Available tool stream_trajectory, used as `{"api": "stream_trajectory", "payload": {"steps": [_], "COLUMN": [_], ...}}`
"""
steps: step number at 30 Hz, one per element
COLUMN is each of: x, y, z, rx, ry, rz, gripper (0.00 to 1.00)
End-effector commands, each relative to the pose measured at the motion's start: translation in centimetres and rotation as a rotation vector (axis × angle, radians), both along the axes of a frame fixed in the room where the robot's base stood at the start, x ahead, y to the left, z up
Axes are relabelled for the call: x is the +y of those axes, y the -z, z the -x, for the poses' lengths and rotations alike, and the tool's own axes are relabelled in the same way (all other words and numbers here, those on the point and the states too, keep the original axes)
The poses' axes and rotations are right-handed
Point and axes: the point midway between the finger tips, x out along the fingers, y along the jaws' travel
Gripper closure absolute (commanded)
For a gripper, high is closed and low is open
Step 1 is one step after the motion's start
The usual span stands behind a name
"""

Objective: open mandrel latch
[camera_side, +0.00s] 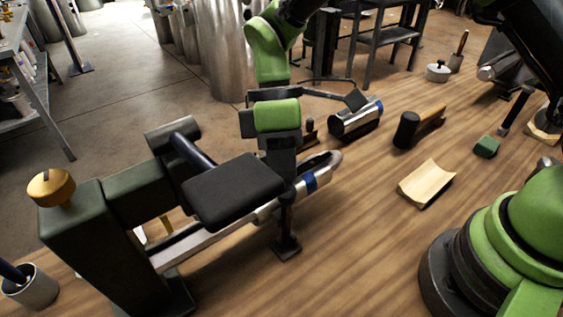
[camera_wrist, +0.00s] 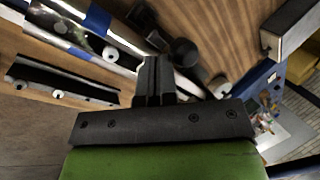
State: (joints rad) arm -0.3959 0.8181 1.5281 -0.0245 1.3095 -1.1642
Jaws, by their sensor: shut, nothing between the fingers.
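The mandrel (camera_side: 205,240) is a long metal bar running from a dark green post (camera_side: 85,240) at left toward the table's middle. A metal pipe with a blue band (camera_side: 312,181) is at its far end; a banded metal tube also shows in the wrist view (camera_wrist: 72,28). A dark upright support (camera_side: 286,225) stands by this end; I cannot tell whether it is the latch. My gripper (camera_wrist: 154,82) is shut and empty, pointing down near this end. In the side view its fingertips are hard to separate from the dark parts. A dark rounded part (camera_wrist: 187,52) shows beside the fingers.
A dark-headed mallet (camera_side: 408,128), another metal pipe (camera_side: 352,119) and a curved wooden block (camera_side: 427,182) lie to the right. The wooden table front centre is clear.

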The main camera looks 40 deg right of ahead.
Motion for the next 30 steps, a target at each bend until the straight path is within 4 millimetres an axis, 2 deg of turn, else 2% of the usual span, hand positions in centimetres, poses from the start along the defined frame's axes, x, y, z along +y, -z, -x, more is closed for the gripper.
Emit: {"api": "stream_trajectory", "payload": {"steps": [17, 25, 30], "x": [0.0, 0.0, 0.0], "y": [-0.3, -0.4, -0.1], "z": [1.7, 4.2, 6.2], "rx": [-0.11, -0.263, -0.257], "ry": [-0.001, -0.003, -0.002], "rz": [0.0, 0.0, 0.001], "gripper": [1.0, 1.0, 1.0]}}
